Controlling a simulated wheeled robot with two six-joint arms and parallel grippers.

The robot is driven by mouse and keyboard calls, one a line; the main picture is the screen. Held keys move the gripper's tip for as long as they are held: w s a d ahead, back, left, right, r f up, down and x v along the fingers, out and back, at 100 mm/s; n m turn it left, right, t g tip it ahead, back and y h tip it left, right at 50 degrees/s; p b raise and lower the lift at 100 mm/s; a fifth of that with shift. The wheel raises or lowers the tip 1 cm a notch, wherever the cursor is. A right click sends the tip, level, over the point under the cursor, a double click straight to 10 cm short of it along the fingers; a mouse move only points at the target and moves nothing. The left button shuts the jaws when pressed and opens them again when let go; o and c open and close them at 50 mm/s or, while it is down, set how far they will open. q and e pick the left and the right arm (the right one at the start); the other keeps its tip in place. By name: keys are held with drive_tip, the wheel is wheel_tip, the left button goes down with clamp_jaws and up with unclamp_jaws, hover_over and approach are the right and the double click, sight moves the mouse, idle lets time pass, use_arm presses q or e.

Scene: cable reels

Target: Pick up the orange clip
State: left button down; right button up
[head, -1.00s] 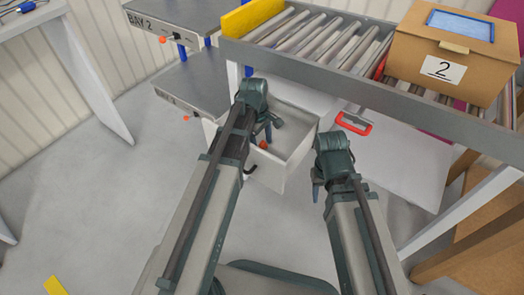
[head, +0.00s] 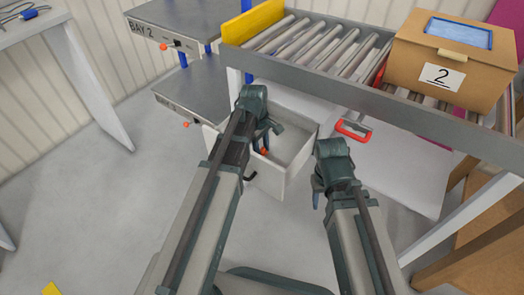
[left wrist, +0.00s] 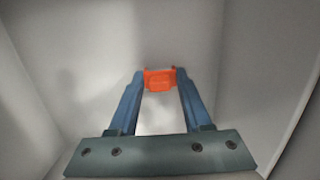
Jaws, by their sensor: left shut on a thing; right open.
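The orange clip (left wrist: 160,79) sits between the blue fingertips of my left gripper (left wrist: 160,86) in the left wrist view, with a finger against each side. In the head view a small part of the orange clip (head: 264,151) shows at the tip of my left gripper (head: 265,146), inside the open white drawer (head: 300,165). I cannot tell whether the clip touches the drawer floor. My right gripper (head: 317,195) is open, empty and to the right of the drawer; its fingers are partly hidden by its wrist.
A red handle (head: 353,131) is right of the drawer.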

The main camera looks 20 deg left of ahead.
sight(262, 149)
use_arm(q)
wheel_tip(262, 149, up, 10)
drive_tip(key=p, duration=0.9)
drive_tip(key=shift+p, duration=0.4)
